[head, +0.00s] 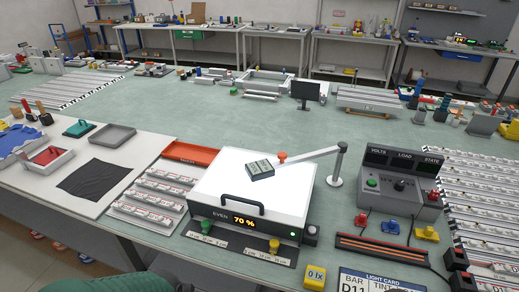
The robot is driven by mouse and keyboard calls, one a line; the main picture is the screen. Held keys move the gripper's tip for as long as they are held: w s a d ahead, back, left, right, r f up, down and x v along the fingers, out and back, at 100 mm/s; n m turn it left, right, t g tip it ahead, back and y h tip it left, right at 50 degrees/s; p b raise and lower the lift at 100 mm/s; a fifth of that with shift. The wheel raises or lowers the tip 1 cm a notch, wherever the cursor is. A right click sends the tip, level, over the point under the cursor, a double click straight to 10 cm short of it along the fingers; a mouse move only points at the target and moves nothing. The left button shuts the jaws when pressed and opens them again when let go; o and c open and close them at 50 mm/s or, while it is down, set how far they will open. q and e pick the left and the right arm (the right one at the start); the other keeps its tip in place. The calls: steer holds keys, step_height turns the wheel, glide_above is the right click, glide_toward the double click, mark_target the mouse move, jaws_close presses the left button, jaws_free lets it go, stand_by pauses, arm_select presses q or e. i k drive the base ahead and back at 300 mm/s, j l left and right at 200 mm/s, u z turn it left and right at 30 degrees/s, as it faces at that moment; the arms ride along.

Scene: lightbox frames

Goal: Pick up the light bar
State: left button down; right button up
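Light bars with small printed labels lie in rows left of the lightbox (150,205) and in a larger stack at the right edge (485,190). I cannot read their labels. Neither of my grippers is in view.
A test unit (400,185) marked VOLTS, LOAD and STATE stands right of the lightbox. A post with an arm (338,165) reaches over the lightbox. A red tray (191,153) lies behind the left bars. A dark cloth (93,179) lies at left. Bench behind is partly clear.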

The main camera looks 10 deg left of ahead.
mark_target(163, 188)
steer(key=j+u, duration=0.1)
steer(key=j, duration=0.3)
steer(key=i+j+u, duration=0.15)
steer(key=j, duration=0.25)
steer(key=j+u, duration=0.1)
steer(key=j, duration=0.3)
steer(key=i+u, duration=0.25)
steer(key=i, duration=0.3)
